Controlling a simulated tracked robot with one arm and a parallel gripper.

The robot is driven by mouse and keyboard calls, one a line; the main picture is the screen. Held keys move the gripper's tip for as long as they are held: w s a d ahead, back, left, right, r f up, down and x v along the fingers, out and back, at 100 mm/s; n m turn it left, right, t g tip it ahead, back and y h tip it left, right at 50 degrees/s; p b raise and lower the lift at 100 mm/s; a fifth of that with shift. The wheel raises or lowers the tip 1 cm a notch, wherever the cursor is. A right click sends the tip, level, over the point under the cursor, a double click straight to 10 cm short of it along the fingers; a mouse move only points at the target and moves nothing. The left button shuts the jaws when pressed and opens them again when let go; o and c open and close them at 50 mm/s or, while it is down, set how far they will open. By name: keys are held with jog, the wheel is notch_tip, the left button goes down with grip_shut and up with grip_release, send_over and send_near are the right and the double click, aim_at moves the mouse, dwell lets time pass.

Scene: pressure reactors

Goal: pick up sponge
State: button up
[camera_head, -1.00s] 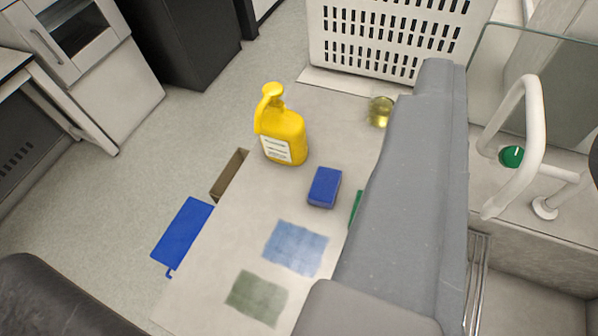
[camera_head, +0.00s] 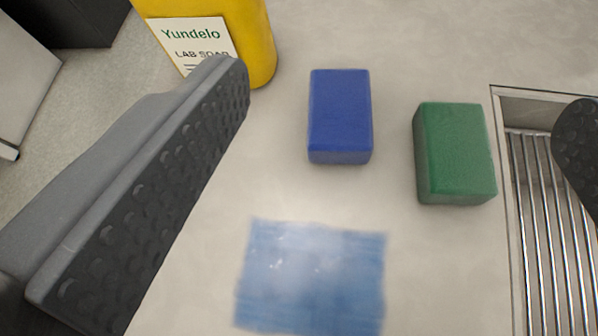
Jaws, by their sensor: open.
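A blue sponge-like block (camera_head: 340,115) lies flat on the pale counter in the upper middle of the view. A green sponge-like block (camera_head: 455,152) lies to its right, apart from it. My gripper (camera_head: 408,104) is open, with its ridged left finger at the left and the tip of the other finger at the right edge. Both blocks show between the fingers, and neither is seen touching them. Most of the right finger is out of view.
A yellow lab soap bottle (camera_head: 250,35) stands at the upper left, close behind the left fingertip. A blue cloth (camera_head: 312,278) lies flat in front of the blue block. A metal drain grate (camera_head: 545,230) is at the right. Bare counter surrounds the blocks.

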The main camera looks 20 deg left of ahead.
send_near(340, 111)
jog(key=w, duration=0.1)
jog(key=w+f+b, duration=0.1)
jog(key=w+f, duration=0.1)
jog(key=shift+w+d+g, duration=0.1)
jog(key=shift+w+g, duration=0.1)
jog(key=shift+g, duration=0.1)
jog(key=shift+r+b+x, duration=0.15)
jog(key=shift+b+x, duration=0.25)
jog(key=shift+x, duration=0.9)
jog(key=shift+r+b+x, duration=0.15)
jog(key=shift+b+x, duration=0.2)
jog(key=shift+x, duration=0.95)
jog(key=shift+w, duration=0.15)
jog(key=c, duration=1)
